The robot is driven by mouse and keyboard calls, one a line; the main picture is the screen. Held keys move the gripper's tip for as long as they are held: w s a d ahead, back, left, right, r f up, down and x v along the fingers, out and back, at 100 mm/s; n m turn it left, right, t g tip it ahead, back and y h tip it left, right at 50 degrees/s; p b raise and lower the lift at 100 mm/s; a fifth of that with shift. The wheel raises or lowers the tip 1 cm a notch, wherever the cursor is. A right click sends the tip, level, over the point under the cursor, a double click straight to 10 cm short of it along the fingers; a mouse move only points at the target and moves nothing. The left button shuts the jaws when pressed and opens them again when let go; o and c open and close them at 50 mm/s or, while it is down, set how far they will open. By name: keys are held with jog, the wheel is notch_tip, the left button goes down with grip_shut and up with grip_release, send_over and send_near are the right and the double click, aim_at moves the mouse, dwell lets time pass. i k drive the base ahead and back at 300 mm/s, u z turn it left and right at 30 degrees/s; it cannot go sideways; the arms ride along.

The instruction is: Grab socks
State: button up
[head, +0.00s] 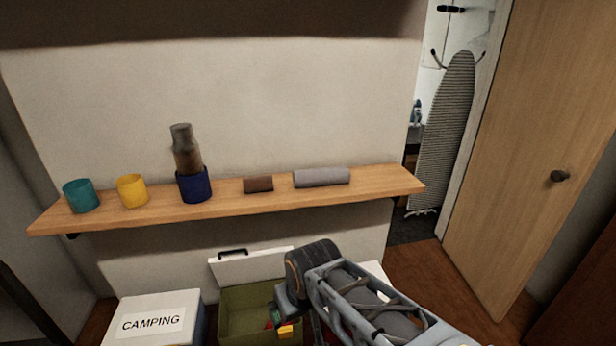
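I cannot say for certain which thing is the socks. A grey rolled cloth-like bundle (321,177) lies on the right part of the wooden shelf. A smaller brown folded or rolled piece (258,184) lies just left of it. My gripper (287,303) is low in front of the shelf, over the open green box, below and apart from both bundles. Its fingers are mostly hidden by my arm, so its opening does not show.
On the wooden shelf (228,203) stand a teal cup (80,197), a yellow cup (132,192) and a dark blue cup (194,186) holding a brown-grey object (184,147). Below are a white CAMPING box (153,320) and a green box (243,301) with colourful blocks. A wooden door (520,150) stands at right.

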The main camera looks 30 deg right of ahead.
aim_at(264, 184)
jog(key=u, duration=0.3)
jog(key=k, duration=0.95)
jog(key=u, duration=1.5)
jog(key=i, duration=1.15)
jog(key=z, duration=1.15)
jog(key=i, duration=0.75)
jog(key=z, duration=0.9)
